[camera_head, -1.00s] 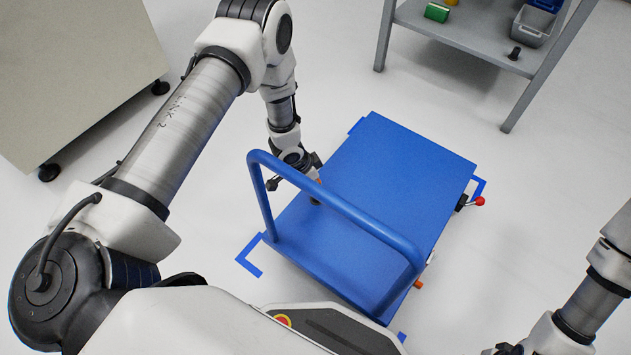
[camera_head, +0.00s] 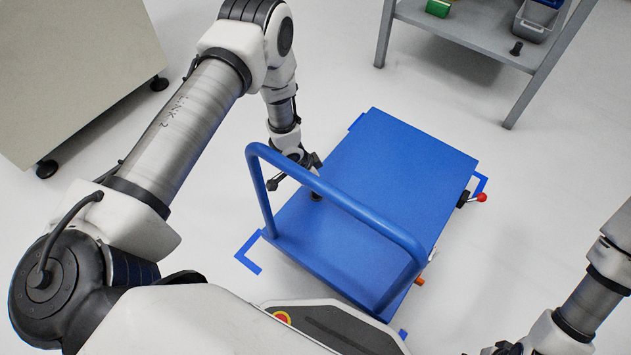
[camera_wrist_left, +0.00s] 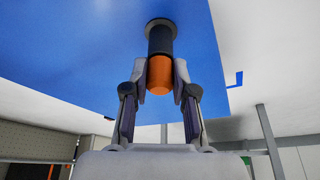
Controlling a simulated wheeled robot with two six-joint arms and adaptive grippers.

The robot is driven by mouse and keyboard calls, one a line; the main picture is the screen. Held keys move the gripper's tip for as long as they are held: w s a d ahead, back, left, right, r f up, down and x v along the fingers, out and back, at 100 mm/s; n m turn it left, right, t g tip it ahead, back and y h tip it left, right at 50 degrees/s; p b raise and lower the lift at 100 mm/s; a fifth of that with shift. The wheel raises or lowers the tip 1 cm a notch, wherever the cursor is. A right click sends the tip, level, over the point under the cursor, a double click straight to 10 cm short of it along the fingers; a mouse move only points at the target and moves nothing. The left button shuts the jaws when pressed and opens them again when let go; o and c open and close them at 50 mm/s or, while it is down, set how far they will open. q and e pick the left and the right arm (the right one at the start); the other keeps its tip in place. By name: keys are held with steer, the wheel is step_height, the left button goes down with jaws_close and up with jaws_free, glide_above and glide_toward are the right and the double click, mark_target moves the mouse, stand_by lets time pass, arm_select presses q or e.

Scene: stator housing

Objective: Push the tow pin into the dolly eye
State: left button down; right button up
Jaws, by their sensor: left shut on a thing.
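The blue dolly (camera_head: 395,180) stands on the floor with its push handle (camera_head: 345,200) on the near side. My left gripper (camera_head: 314,180) reaches down to its deck at the left, just beyond the handle. In the left wrist view, my left gripper (camera_wrist_left: 160,82) is shut on the tow pin, whose orange end (camera_wrist_left: 160,78) shows between the fingers. The pin's dark shaft (camera_wrist_left: 159,45) runs to a dark round eye (camera_wrist_left: 160,24) on the blue deck. Its depth in the eye is hidden. Only a bit of my right gripper (camera_head: 503,349) shows at the bottom edge.
The handle's bar passes close to my left gripper. A red knob (camera_head: 481,198) and an orange part (camera_head: 420,281) stick out on the dolly's right side. A grey shelf (camera_head: 470,40) stands at the back, a beige cabinet (camera_head: 75,65) at the left. Blue floor marks (camera_head: 248,256) surround the dolly.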

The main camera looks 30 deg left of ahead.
stand_by(0.3)
arm_select(q)
steer(key=c, duration=0.6)
jaws_free()
steer(key=shift+r, duration=0.1)
steer(key=p+v, duration=0.4)
steer(key=shift+a+r+p, duration=0.1)
steer(key=shift+r+p, duration=0.05)
steer(key=shift+p, duration=0.15)
stand_by(0.8)
steer(key=v, duration=1.2)
